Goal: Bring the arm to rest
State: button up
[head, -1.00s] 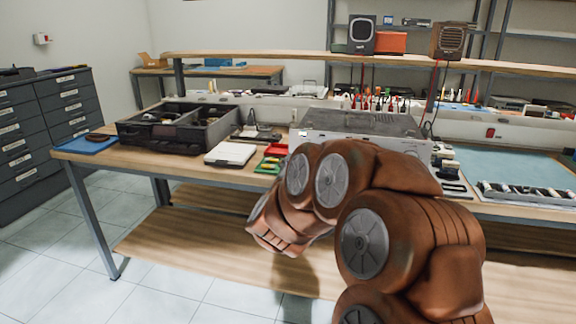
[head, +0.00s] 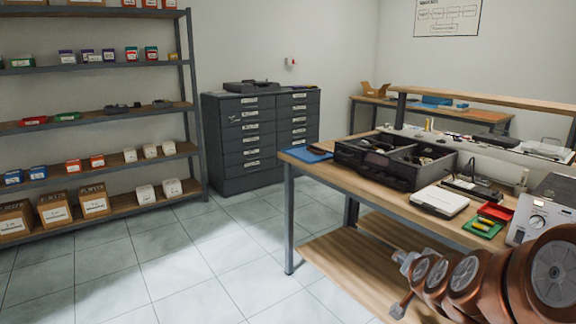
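My arm shows at the lower right of the head view as brown, rounded links with grey round caps. My gripper (head: 402,285) is at the arm's left end, in front of the workbench (head: 375,185) and below its top. Grey finger parts show there, small and partly covered by the arm links. I cannot tell whether the fingers are open or shut. No held object can be made out.
On the bench are a black divided bin (head: 385,170), a white flat box (head: 440,201), red and green trays (head: 484,228) and a grey instrument (head: 540,215). A drawer cabinet (head: 255,140) and a stocked shelf (head: 90,115) stand behind. The tiled floor (head: 190,270) at left is clear.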

jog(key=s+a+f+n+g+y, duration=0.2)
jog(key=s+a+f+n+g, duration=0.15)
jog(key=s+a, duration=0.3)
jog(key=s+a+f+n+g+y, duration=0.2)
jog(key=s+a+f+g, duration=0.2)
jog(key=s+a, duration=0.3)
jog(key=s+d+n+g+h, duration=0.25)
jog(key=s+g, duration=0.45)
jog(key=s, duration=1.4)
notch_tip(320, 180, up, 22)
jog(key=s+p, duration=0.1)
jog(key=p, duration=1.9)
jog(key=shift+s+a+t+y+p, duration=0.15)
jog(key=shift+t+y+p, duration=0.2)
jog(key=shift+t+y, duration=0.1)
jog(key=shift+c, duration=0.4)
